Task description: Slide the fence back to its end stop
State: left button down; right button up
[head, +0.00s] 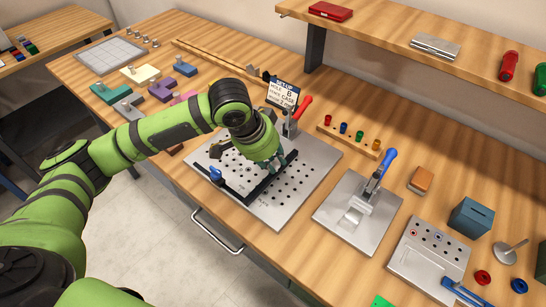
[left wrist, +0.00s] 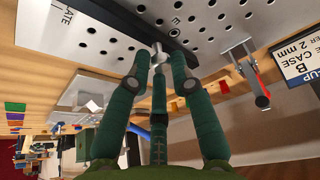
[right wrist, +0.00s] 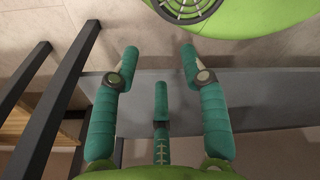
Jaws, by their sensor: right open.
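The fence is a black bar (head: 252,193) lying across the perforated grey plate (head: 293,198), with a blue knob (head: 215,173) near its left end. It also shows in the left wrist view (left wrist: 112,14) as a dark bar running across the plate. My left gripper (head: 276,164) is low over the plate at the fence's right part. In the left wrist view its fingers (left wrist: 158,60) are drawn in around a small silver post at the fence, closed on it. The arm hides part of the plate. My right gripper (right wrist: 159,55) is open and empty, off the bench above the floor.
A setup card (head: 284,94) and a red-handled clamp (head: 297,115) stand at the plate's back edge. A peg rack (head: 349,139) and a blue-handled clamp fixture (head: 362,210) are to the right. Coloured blocks (head: 160,91) lie at the left. A shelf (head: 400,45) overhangs the back right.

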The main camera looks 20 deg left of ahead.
pick_arm(q)
jog(key=shift+d+r, duration=0.15)
jog(key=d+p, duration=0.1)
jog(key=d, duration=0.1)
jog(key=s+d+p, duration=0.1)
jog(key=d+p, duration=0.1)
jog(key=s+d+p, duration=0.1)
jog(key=d+p, duration=0.1)
jog(key=shift+s+d+r, duration=0.15)
jog(key=shift+d, duration=0.15)
jog(key=shift+f, duration=0.2)
pick_arm(e)
jog(key=r, duration=0.2)
jog(key=s+r, duration=0.1)
jog(key=r, duration=0.2)
jog(key=shift+r, duration=0.1)
pick_arm(q)
jog(key=c, duration=1.1)
grip_release()
jog(key=shift+c, duration=0.2)
jog(key=shift+d, duration=0.1)
pick_arm(e)
jog(key=shift+d, duration=0.15)
